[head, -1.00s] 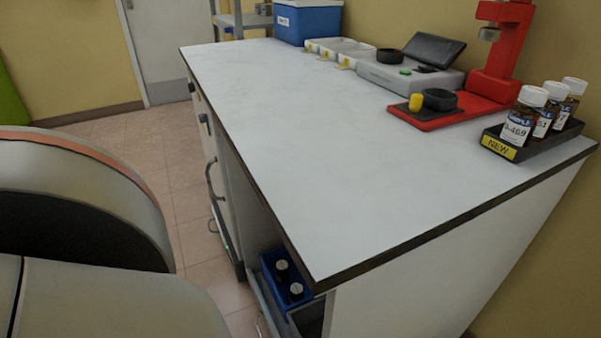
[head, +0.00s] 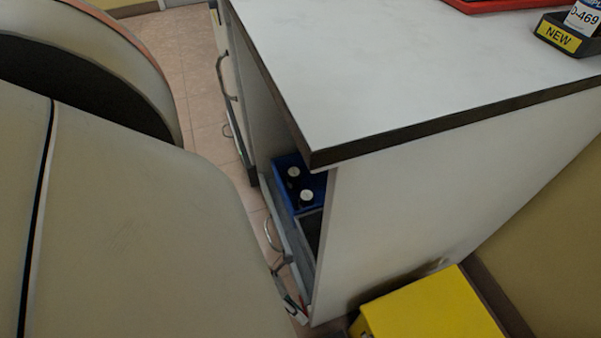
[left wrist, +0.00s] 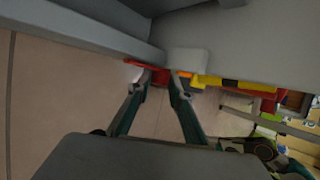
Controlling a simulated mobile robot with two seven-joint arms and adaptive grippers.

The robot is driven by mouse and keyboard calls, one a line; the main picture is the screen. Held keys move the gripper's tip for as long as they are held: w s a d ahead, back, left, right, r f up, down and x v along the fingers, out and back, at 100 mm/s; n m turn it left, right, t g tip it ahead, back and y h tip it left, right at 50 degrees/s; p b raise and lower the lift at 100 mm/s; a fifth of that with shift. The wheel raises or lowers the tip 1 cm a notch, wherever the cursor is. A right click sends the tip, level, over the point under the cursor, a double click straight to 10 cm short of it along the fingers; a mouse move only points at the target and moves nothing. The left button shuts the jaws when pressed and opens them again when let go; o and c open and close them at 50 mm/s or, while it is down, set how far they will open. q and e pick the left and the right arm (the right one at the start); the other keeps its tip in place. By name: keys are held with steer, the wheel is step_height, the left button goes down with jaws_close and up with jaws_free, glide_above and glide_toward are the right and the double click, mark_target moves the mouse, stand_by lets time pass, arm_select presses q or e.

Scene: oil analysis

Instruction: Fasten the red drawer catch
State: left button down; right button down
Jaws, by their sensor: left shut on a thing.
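The red drawer catch (left wrist: 158,75) shows in the left wrist view, low on the grey furniture front, between and just past my fingertips. My left gripper (left wrist: 162,84) is shut on it, with its two fingers a little apart around the red part. In the head view a small red bit (head: 301,317) shows at the cabinet's lower front corner, beside dark finger parts of my left gripper (head: 288,298). The drawer (head: 279,226) above holds a blue bin (head: 285,172) with white-capped bottles. My arm hides much of the cabinet front. My right gripper is not in view.
The white worktop (head: 400,60) overhangs the drawer with a dark edge. A yellow box (head: 425,308) stands on the floor by the cabinet's side. A black tray marked NEW (head: 560,38) sits on the worktop. Tiled floor (head: 195,85) lies along the front.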

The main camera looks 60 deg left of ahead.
arm_select(q)
steer(key=shift+w+a+r, duration=0.1)
steer(key=shift+w, duration=0.2)
steer(key=c, duration=1.8)
jaws_free()
steer(key=shift+s, duration=0.1)
steer(key=v, duration=1.2)
